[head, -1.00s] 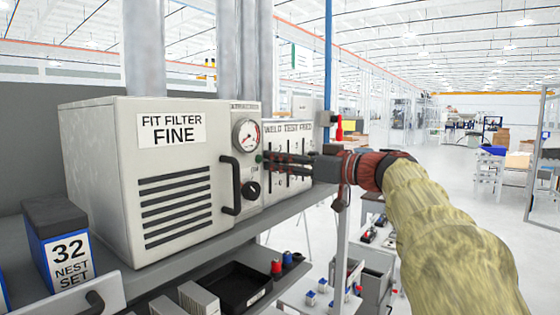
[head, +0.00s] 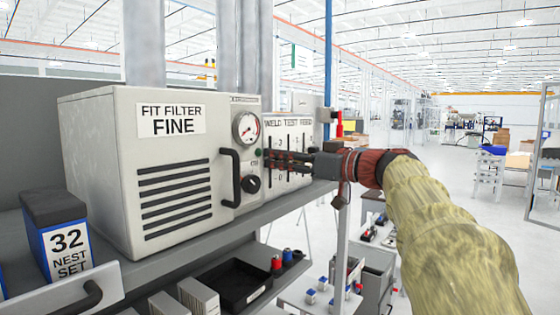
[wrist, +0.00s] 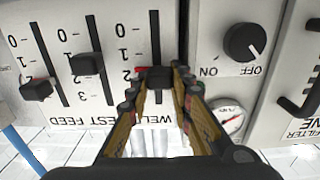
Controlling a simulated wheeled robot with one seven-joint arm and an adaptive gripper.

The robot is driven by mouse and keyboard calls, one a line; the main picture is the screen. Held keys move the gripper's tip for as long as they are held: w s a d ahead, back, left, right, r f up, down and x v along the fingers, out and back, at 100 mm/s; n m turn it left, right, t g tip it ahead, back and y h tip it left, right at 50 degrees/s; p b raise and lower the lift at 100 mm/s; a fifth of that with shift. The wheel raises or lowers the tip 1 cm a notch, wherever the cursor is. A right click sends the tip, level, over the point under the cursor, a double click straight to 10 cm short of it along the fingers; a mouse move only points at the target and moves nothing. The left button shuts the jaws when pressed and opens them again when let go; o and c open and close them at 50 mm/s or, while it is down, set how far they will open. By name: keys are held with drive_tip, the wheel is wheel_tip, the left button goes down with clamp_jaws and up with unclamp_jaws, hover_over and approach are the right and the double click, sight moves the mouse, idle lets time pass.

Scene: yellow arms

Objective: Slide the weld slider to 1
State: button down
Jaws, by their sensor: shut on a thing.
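The weld slider (wrist: 156,77) is a dark knob in the rightmost vertical slot of the white panel in the wrist view, which is upside down. It stands beside the 2 mark, with 1 and 0 further up that picture. My gripper (wrist: 153,80) is shut on the knob, one finger on each side. In the head view my gripper (head: 268,158) reaches the panel (head: 299,126) from the right, and its fingers cover part of the slots. The test slider (wrist: 87,65) is near 1, and the feed slider (wrist: 37,90) is near 2 or just past it.
A round on/off knob (wrist: 243,42), a gauge (wrist: 229,121) and a black handle (head: 230,178) sit beside the sliders. The filter cabinet (head: 112,205) fills the left on a grey shelf (head: 200,235). A blue 32 box (head: 64,240) stands at front left.

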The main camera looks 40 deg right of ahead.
drive_tip(key=shift+f+b, duration=1.15)
drive_tip(key=shift+b, duration=0.25)
drive_tip(key=shift+r, duration=0.1)
drive_tip(key=c, duration=1.8)
unclamp_jaws()
drive_tip(key=shift+c, duration=0.2)
drive_tip(key=shift+s, duration=0.1)
drive_tip(key=v, duration=1.2)
